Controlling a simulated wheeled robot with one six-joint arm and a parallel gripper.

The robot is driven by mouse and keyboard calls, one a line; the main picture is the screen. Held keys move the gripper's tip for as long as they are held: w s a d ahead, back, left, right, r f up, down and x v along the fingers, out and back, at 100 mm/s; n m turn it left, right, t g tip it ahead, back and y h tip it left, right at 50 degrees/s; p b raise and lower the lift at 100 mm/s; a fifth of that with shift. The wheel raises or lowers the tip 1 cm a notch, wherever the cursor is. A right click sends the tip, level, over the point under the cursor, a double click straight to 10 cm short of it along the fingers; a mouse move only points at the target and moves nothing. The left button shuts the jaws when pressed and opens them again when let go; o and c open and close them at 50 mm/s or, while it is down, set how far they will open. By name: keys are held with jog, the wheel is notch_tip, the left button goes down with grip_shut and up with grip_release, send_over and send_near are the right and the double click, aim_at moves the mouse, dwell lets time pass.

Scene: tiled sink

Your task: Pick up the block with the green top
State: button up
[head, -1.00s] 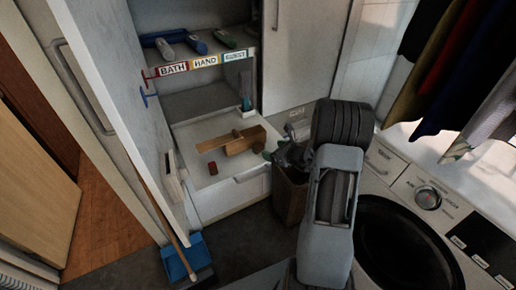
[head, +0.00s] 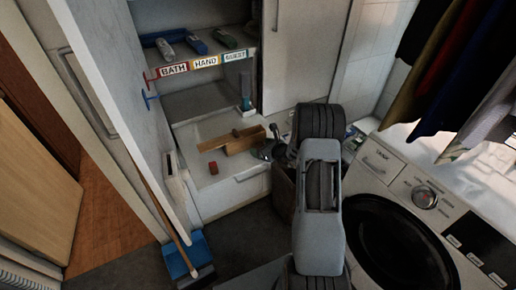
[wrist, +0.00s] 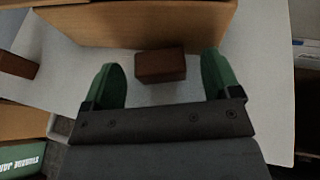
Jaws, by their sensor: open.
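A small brown-red block (wrist: 160,66) lies on the white surface in the wrist view, between and slightly beyond the green fingertips of my gripper (wrist: 162,84). My gripper is open, with a gap on each side of the block. No green face shows on this block from here. A second small red block (head: 213,167) lies farther left on the white drawer surface; it also shows at the left edge of the wrist view (wrist: 18,66). In the head view my gripper (head: 265,152) is beside the right end of a wooden piece and hides the first block.
The long wooden piece (head: 238,142) stands just beyond the block, close to the fingertips; it also fills the top of the wrist view (wrist: 140,22). The cabinet door (head: 125,100) stands open at left. A washing machine (head: 400,225) is at right. The shelf above holds several tools.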

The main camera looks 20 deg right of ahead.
jog(key=c, duration=1.1)
jog(key=shift+r, duration=0.1)
jog(key=shift+r, duration=0.45)
notch_tip(320, 180, up, 2)
jog(key=shift+b, duration=0.55)
jog(key=s+r, duration=0.3)
jog(key=s, duration=0.1)
jog(key=s+d+r+b, duration=0.1)
jog(key=s+r, duration=0.2)
jog(key=s, duration=0.2)
jog(key=s+r, duration=0.4)
jog(key=s, duration=0.1)
jog(key=shift+d, duration=0.2)
